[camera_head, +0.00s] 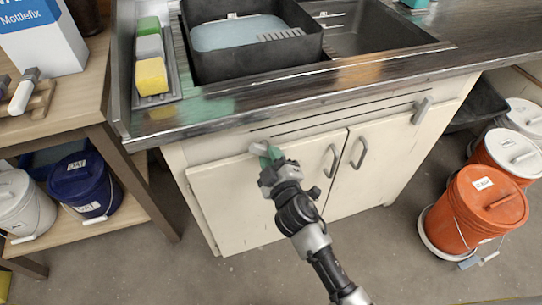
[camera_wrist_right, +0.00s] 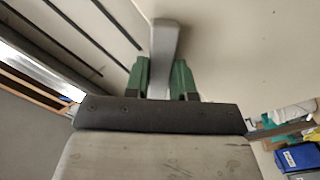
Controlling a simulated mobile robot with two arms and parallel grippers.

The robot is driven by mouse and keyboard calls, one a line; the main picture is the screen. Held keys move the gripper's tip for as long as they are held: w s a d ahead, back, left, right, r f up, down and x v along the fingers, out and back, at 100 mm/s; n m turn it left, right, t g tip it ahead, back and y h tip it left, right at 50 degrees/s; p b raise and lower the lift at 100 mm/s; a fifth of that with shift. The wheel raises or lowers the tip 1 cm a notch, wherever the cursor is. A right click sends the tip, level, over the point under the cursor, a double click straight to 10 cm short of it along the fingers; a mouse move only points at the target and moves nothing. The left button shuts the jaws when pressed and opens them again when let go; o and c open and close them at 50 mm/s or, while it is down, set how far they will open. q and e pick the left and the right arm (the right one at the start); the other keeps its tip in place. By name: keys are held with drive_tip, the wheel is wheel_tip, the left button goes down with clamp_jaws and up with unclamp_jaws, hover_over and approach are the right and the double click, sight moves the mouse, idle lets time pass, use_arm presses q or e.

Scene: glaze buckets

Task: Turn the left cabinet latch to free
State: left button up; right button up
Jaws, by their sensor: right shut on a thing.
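The left cabinet latch (camera_head: 257,148) is a light grey tab at the top of the left white cabinet door (camera_head: 235,205), just below the counter edge. My right gripper (camera_head: 269,157) is at it, with green fingertips mostly covering it in the head view. In the right wrist view the latch (camera_wrist_right: 164,45) is a grey bar standing up between the two green fingers of my right gripper (camera_wrist_right: 160,80), which is shut on it. The latch's lower end is hidden behind the gripper. My left gripper is not in view.
A second grey latch (camera_head: 422,110) is on the right door, and two grey handles (camera_head: 330,160) (camera_head: 360,152) sit near the middle. The sink counter overhangs above. An orange bucket (camera_head: 474,210) stands at right; a wooden shelf (camera_head: 130,225) with buckets stands at left.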

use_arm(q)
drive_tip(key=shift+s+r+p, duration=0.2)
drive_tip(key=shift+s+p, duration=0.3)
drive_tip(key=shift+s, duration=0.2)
use_arm(e)
drive_tip(key=shift+r+n, duration=0.1)
drive_tip(key=shift+n, duration=3.8)
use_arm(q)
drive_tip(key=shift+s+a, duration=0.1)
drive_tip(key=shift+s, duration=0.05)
use_arm(e)
drive_tip(key=shift+n, duration=0.3)
drive_tip(key=o, duration=0.9)
drive_tip(key=shift+d, duration=0.1)
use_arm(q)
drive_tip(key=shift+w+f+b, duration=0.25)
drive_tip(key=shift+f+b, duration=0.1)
use_arm(e)
drive_tip(key=v, duration=1)
drive_tip(key=shift+s+d, duration=0.1)
drive_tip(key=shift+s, duration=0.3)
